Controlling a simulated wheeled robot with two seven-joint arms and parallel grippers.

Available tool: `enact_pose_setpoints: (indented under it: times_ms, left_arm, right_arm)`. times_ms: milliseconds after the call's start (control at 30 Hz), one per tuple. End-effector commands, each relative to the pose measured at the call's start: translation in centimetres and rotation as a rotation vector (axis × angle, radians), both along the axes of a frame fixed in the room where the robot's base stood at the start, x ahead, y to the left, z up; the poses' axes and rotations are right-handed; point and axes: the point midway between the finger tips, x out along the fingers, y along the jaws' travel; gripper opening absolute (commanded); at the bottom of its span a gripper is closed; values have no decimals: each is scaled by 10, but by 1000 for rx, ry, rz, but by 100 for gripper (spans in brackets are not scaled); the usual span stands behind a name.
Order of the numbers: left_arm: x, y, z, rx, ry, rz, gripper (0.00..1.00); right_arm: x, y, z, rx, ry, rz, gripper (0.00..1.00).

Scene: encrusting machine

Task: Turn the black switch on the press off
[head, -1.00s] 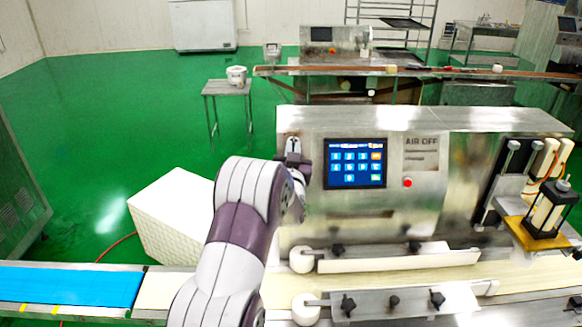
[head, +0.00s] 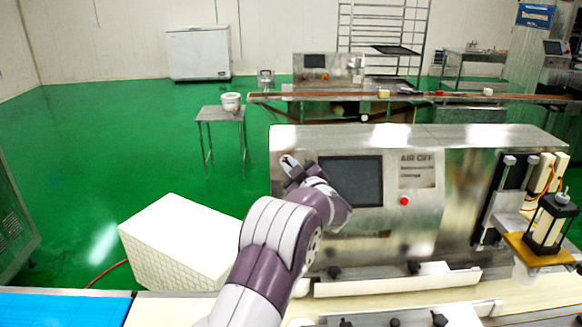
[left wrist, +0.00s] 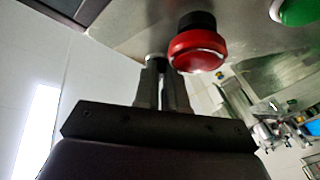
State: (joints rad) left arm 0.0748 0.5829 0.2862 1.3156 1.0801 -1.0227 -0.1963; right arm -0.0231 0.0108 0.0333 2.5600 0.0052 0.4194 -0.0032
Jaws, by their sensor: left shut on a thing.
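The press (head: 465,195) is the steel machine in the middle of the head view. Its screen (head: 351,181) is dark. My left gripper (head: 290,164) is at the left end of the press front, partly hidden by its own wrist. In the left wrist view its fingers (left wrist: 164,82) are shut on the black switch (left wrist: 155,60), a small knob mostly hidden between the fingertips. How far the switch is turned cannot be seen. My right gripper is not in view.
A red button (left wrist: 197,50) sits close beside the fingers, with a green button (left wrist: 300,11) farther right. Another red button (head: 405,201) is below the AIR OFF label. A white box (head: 175,245) stands left of the press. The green floor at left is mostly free.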

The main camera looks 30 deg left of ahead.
Motion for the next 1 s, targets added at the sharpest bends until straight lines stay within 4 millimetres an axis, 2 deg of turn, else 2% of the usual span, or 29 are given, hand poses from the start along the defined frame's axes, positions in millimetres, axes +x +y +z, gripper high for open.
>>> enact_pose_setpoints:
  times_ms: [33,800,833,867,900,1000]
  left_arm:
    - [0,0,9,-10,-22,11,0]
    - [1,1,9,-75,-66,51,0]
    - [1,1,9,-74,-66,52,20]
    - [1,1,9,-74,-65,51,30]
    - [1,1,8,-75,-63,52,36]
    - [1,0,6,-76,-60,51,36]
  right_arm:
    - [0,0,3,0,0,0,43]
    - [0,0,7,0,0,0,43]
    - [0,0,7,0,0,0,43]
    - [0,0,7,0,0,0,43]
    - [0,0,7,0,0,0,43]
    - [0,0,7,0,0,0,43]
